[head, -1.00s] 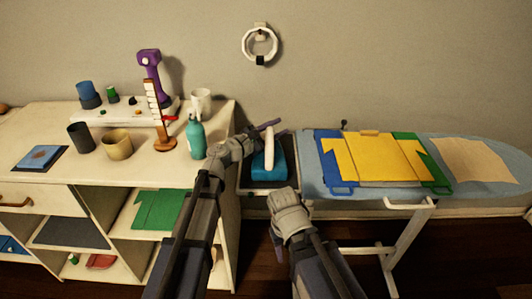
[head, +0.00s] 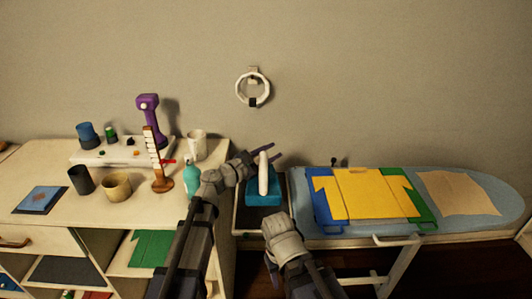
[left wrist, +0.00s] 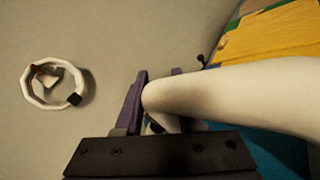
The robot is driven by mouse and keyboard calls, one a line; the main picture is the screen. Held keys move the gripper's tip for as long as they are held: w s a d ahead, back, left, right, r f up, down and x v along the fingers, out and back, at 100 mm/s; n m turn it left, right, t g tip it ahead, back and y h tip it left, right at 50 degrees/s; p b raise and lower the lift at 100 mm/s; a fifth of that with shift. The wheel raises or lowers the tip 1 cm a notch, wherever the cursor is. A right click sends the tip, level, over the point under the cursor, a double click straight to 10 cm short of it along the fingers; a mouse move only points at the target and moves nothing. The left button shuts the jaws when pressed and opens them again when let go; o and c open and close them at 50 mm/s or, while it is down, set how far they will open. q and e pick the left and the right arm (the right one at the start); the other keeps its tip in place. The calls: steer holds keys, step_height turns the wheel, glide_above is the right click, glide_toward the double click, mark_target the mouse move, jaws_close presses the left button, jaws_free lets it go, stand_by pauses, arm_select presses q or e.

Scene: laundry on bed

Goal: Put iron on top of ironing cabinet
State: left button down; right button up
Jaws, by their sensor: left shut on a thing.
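The iron has a teal body (head: 263,197) and a white handle (head: 263,175). It is over the dark tray (head: 246,218) at the left end of the ironing board. My left gripper (head: 264,157) is shut on the top of the handle; its purple fingers (left wrist: 155,100) lie on either side of the white handle (left wrist: 230,98) in the left wrist view. The white cabinet (head: 130,212) stands left of the tray.
The cabinet top holds a teal bottle (head: 192,174), a white mug (head: 196,145), a brown-and-white upright object (head: 158,165), a purple device (head: 149,115) and cups. Folded yellow clothing (head: 372,192) lies on the ironing board (head: 485,205). A white ring (head: 253,88) hangs on the wall.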

arm_select(q)
steer(key=shift+r+p, duration=0.95)
steer(key=shift+r, duration=0.55)
arm_select(e)
steer(key=shift+r, duration=1.45)
